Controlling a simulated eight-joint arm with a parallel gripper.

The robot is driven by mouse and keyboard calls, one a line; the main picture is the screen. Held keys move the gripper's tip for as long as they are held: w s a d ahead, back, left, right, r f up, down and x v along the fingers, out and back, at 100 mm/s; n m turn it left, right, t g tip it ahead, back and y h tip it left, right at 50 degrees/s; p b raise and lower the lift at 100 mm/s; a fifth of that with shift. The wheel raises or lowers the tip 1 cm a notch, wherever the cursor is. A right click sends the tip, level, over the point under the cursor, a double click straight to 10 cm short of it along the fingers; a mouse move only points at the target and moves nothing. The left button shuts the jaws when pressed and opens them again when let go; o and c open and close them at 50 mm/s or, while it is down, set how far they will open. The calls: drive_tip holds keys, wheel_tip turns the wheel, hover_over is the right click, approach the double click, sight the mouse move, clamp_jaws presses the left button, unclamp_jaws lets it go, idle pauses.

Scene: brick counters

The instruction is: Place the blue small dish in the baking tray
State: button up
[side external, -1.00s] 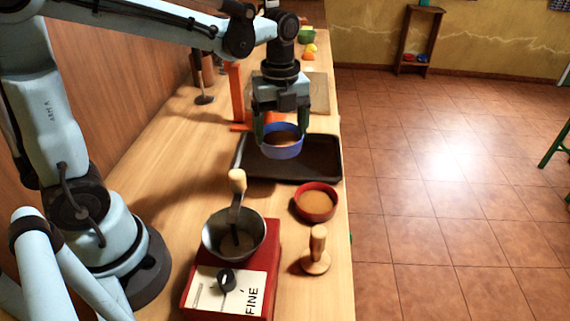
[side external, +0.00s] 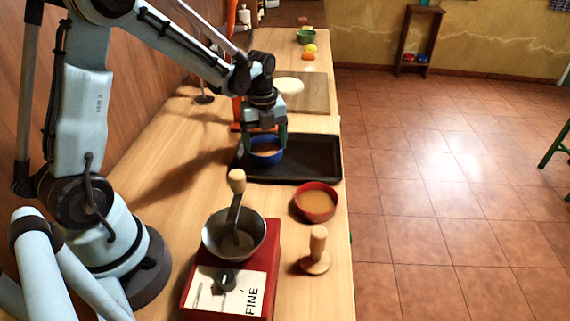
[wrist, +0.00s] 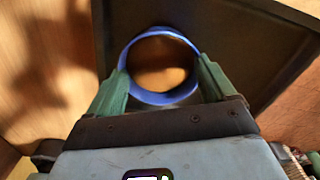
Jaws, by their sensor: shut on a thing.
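The blue small dish (side external: 266,157) has brown contents and is between the green fingers of my gripper (side external: 265,146). The wrist view also shows the dish (wrist: 134,58), with one finger of my gripper (wrist: 160,85) pressed to each side of its rim. The black baking tray (side external: 313,165) lies flat on the counter. The dish is over or in the left part of the tray; whether it touches the tray floor I cannot tell. The tray (wrist: 240,50) also shows behind and right of the dish in the wrist view.
A red dish (side external: 316,202) with brown contents and a wooden tamper (side external: 317,252) stand in front of the tray. A red grinder (side external: 262,285) with a metal bowl is at the front. Behind the tray lies a wooden board (side external: 313,95) with a pale round piece.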

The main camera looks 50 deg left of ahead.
drive_tip(key=shift+f, duration=0.25)
drive_tip(key=o, duration=1)
wheel_tip(320, 180, up, 12)
drive_tip(key=shift+s+d+n+t, duration=1.2)
drive_tip(key=shift+s+d+n, duration=0.5)
drive_tip(key=shift+n, duration=2.05)
drive_tip(key=shift+s+d+n+t, duration=1.2)
drive_tip(key=shift+s+d+n, duration=0.4)
drive_tip(key=shift+n, duration=2.2)
drive_tip(key=shift+s+d+n+t, duration=1.2)
drive_tip(key=shift+s+d+n, duration=0.5)
drive_tip(key=shift+n, duration=2.05)
drive_tip(key=shift+w, duration=0.1)
